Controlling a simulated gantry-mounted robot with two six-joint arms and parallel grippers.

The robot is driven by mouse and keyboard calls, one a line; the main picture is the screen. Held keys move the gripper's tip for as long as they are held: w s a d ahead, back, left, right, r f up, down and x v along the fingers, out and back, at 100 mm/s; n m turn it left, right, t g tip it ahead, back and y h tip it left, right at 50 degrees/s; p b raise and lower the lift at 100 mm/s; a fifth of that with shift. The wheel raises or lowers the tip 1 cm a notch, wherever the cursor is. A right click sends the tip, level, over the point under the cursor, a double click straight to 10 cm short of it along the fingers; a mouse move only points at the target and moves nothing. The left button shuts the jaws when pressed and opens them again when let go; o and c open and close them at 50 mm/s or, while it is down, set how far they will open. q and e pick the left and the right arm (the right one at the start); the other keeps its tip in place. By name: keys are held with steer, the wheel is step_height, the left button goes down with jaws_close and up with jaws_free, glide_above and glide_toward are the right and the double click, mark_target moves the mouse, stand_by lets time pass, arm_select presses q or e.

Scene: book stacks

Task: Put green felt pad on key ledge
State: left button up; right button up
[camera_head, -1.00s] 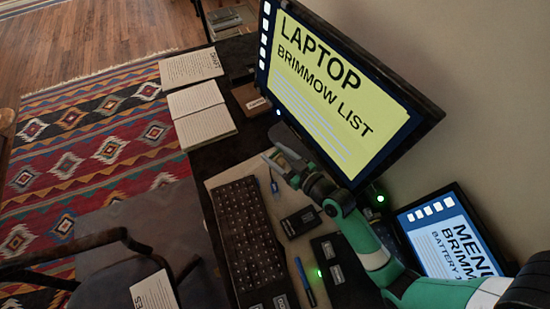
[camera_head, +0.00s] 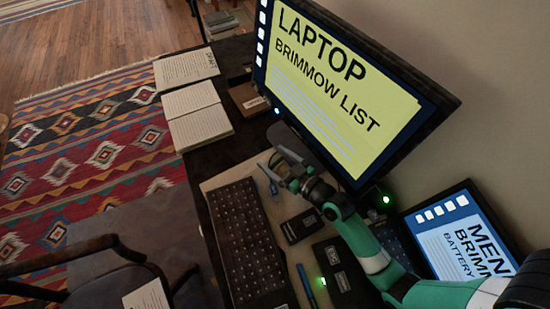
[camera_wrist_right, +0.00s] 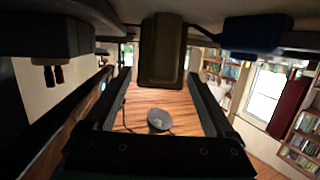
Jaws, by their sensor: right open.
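My right gripper (camera_head: 276,163) is open above the desk, just in front of the large monitor's lower edge. It also shows open in the right wrist view (camera_wrist_right: 160,88), with no object clearly held between its fingers. A small greenish patch shows near the fingers in the head view. I cannot tell whether it is the green felt pad. I cannot pick out the key ledge with certainty. My left gripper is not in view.
A keyboard (camera_head: 245,240), a blue pen (camera_head: 306,286) and small dark labelled boxes (camera_head: 299,227) crowd the desk. A large monitor (camera_head: 345,90) and a smaller screen (camera_head: 455,238) stand at the right. Open pages (camera_head: 197,114) lie at the desk's far left.

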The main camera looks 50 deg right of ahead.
steer(key=shift+r, duration=0.1)
steer(key=shift+s+r, duration=0.1)
steer(key=shift+r, duration=0.1)
steer(key=p+v, duration=0.1)
steer(key=v, duration=1)
steer(key=shift+s+a, duration=0.1)
steer(key=shift+s, duration=0.3)
steer(key=shift+r, duration=0.1)
steer(key=w+a+r+n+t+y, duration=0.15)
steer(key=w+r, duration=0.35)
steer(key=r, duration=0.5)
steer(key=w+a+r+n+t, duration=0.1)
steer(key=w+r+t, duration=0.25)
steer(key=r, duration=0.65)
steer(key=w+a+r+n+t+y, duration=0.15)
steer(key=w+r, duration=0.35)
steer(key=r, duration=0.5)
steer(key=s+a+r+m+t, duration=0.1)
steer(key=s+a+r+t, duration=0.1)
steer(key=r, duration=1)
steer(key=s+a+r+m+t, duration=0.1)
steer(key=s+a+r+t, duration=0.1)
steer(key=r, duration=1.1)
steer(key=shift+s+a+t, duration=0.3)
steer(key=shift+s+t, duration=0.45)
steer(key=shift+s, duration=0.4)
